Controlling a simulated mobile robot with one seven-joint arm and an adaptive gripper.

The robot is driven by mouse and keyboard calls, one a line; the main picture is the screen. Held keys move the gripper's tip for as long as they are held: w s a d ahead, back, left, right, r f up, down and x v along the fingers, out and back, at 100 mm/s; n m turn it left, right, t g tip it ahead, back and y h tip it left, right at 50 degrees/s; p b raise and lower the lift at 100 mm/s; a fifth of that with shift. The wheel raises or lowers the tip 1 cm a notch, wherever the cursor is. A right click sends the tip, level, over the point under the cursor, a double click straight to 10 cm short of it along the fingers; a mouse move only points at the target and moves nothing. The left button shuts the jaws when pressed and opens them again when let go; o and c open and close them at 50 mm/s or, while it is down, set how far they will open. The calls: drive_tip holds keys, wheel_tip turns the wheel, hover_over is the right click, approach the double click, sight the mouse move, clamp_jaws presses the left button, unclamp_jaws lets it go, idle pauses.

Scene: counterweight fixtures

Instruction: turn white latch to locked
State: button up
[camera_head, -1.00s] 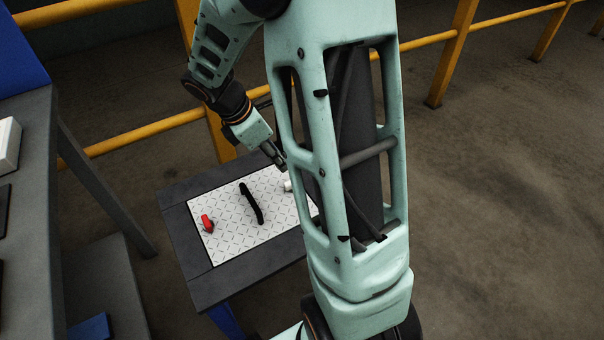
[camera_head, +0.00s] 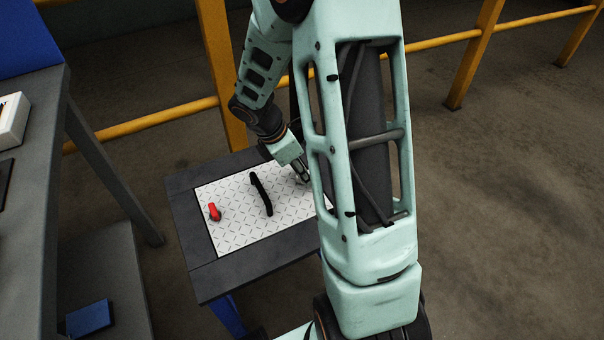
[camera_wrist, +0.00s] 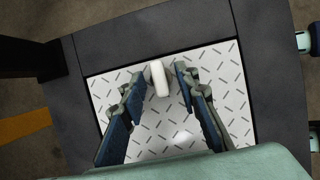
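The white latch (camera_wrist: 160,78) is a short white bar on the patterned white plate (camera_wrist: 215,62). In the wrist view it lies between the tips of my gripper (camera_wrist: 162,76), with a finger on each side. The fingers are apart, and narrow gaps seem to show beside the latch; I cannot tell whether either finger touches it. In the head view my gripper (camera_head: 303,180) is down at the plate's right part, and it and my arm hide the latch.
A black handle (camera_head: 261,194) stands mid-plate and a red latch (camera_head: 214,212) is at its left. The plate sits on a dark small table (camera_head: 207,282). A grey workbench (camera_head: 35,110) is at far left, and yellow railings (camera_head: 150,123) run behind.

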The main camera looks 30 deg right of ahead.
clamp_jaws()
idle(0.5)
drive_tip(key=m+g+p, duration=0.1)
drive_tip(key=m+p, duration=0.1)
drive_tip(key=shift+w+r+m, duration=0.1)
drive_tip(key=shift+r+m, duration=0.05)
drive_tip(key=shift+m, duration=0.25)
drive_tip(key=m+g+p, duration=0.1)
drive_tip(key=m, duration=0.1)
drive_tip(key=m+p, duration=0.2)
drive_tip(key=shift+w+d+g+y, duration=0.1)
drive_tip(key=shift+w+g+y, duration=0.05)
drive_tip(key=shift+g+y, duration=0.2)
drive_tip(key=m+p, duration=0.1)
drive_tip(key=m, duration=0.2)
drive_tip(key=m+g+y+p, duration=0.1)
drive_tip(key=m, duration=0.1)
drive_tip(key=shift+d+m+g+y, duration=0.1)
drive_tip(key=shift+m+g+y, duration=0.15)
drive_tip(key=shift+m, duration=0.15)
drive_tip(key=m+y+p, duration=0.1)
drive_tip(key=m, duration=0.1)
drive_tip(key=m+y, duration=0.1)
drive_tip(key=m, duration=0.2)
drive_tip(key=shift+w+d+g+p, duration=0.1)
drive_tip(key=shift+d+g+p, duration=0.05)
drive_tip(key=shift+g+p, duration=0.2)
drive_tip(key=shift+m, duration=0.3)
